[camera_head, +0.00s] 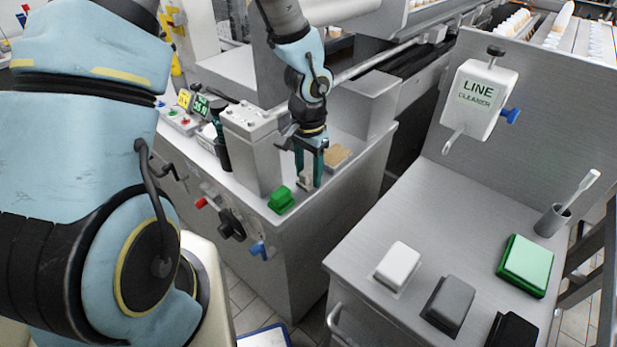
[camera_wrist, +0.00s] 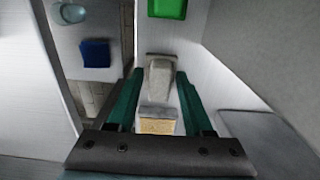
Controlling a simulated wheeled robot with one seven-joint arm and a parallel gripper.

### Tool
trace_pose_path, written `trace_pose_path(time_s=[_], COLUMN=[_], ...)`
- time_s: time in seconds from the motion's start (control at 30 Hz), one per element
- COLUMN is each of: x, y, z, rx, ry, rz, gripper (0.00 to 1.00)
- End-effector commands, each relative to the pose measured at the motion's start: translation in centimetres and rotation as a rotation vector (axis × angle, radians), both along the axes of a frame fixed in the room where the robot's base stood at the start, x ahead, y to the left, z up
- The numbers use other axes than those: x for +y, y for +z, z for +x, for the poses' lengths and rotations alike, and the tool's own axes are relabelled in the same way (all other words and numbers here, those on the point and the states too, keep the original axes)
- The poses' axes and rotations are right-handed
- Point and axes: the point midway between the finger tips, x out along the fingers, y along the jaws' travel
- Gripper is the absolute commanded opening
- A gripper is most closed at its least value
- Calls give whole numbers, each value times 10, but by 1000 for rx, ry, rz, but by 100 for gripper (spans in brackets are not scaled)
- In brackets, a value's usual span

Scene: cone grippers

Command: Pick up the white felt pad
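A pale grey-white block with a narrower raised part (camera_wrist: 158,80) sits on the machine's metal top, between my fingertips in the wrist view. It also shows low between the fingers in the head view (camera_head: 305,181). My gripper (camera_head: 309,178) points down with its dark green fingers on either side of this block. In the wrist view, my gripper (camera_wrist: 159,80) is open, with narrow gaps beside the block. A larger white pad (camera_head: 399,264) lies on the right-hand table, far from my gripper. I cannot tell from texture which white piece is felt.
A green block (camera_head: 281,200) stands near the machine's front edge, close to my gripper. A tan block (camera_head: 338,156) lies behind it. A metal box (camera_head: 251,150) rises to the left. Grey (camera_head: 449,303), black (camera_head: 511,332) and green (camera_head: 526,264) pads lie on the right-hand table.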

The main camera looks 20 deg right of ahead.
Motion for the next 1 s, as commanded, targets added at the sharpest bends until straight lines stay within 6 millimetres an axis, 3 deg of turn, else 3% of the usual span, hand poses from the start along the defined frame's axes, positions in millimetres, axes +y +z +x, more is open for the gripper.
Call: trace_pose_path(time_s=[0.07, 0.43, 0.77, 1.0], x=[0, 0, 0, 0], y=[0, 0, 5, 47], z=[0, 0, 1, 2], rx=[0, 0, -1, -6], ry=[0, 0, 2, 4], rz=[0, 0, 0, -4], gripper=[41, 0, 0, 0])
